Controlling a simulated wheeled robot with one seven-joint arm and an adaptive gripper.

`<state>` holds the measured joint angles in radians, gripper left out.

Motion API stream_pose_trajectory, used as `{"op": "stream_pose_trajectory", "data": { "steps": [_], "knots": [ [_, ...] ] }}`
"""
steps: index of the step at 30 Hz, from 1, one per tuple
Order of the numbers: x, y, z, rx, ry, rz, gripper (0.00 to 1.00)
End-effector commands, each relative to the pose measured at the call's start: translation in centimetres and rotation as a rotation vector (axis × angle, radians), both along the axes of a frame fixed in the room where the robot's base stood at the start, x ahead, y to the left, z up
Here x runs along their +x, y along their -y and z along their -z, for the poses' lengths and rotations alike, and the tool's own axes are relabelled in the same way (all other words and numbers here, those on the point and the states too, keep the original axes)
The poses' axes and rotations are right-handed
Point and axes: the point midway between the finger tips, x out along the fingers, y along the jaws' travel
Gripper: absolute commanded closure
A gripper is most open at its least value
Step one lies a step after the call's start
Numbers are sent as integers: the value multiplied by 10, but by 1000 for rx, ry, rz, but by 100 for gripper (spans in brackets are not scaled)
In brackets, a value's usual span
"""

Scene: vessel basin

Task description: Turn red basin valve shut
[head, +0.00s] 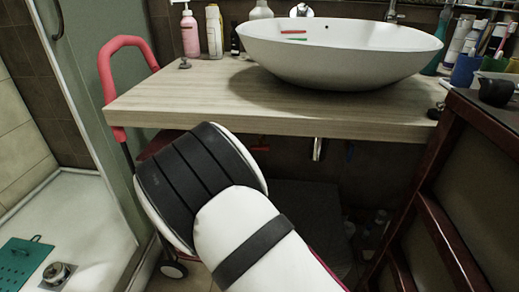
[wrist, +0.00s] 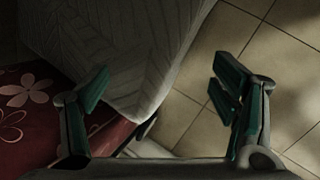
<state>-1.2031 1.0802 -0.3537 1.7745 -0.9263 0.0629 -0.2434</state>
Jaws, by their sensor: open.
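The white vessel basin (head: 335,55) stands on a wooden countertop (head: 190,95) in the head view. A small red piece, which looks like the red valve handle (head: 259,149), shows in the shadow just under the counter's front edge. Its exact angle is too dark to tell. My white and black arm reaches in below it and hides part of that space. My gripper (wrist: 160,92) is open and empty in the wrist view, its green-padded fingers wide apart. The valve is not visible there, and the gripper is hidden in the head view.
A blue piece (head: 350,151) and a metal pipe (head: 317,149) are under the counter. A red-handled cart (head: 108,75) stands left, a dark wooden frame (head: 432,195) right. The wrist view shows grey quilted fabric (wrist: 125,45), red flowered fabric (wrist: 30,120) and floor tiles (wrist: 200,70).

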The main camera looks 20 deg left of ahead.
Motion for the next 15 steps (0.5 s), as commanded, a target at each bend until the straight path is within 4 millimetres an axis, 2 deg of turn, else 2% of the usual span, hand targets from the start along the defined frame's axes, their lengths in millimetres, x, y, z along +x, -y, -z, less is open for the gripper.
{"op": "stream_pose_trajectory", "data": {
  "steps": [4, 8, 12, 15],
  "knots": [
    [-8, -33, 2, 284, -66, 234, 20],
    [3, -61, -12, 557, -80, 434, 20],
    [29, -82, -42, 865, -50, 626, 20],
    [53, -87, -73, 1094, 1, 746, 20]
  ]
}}
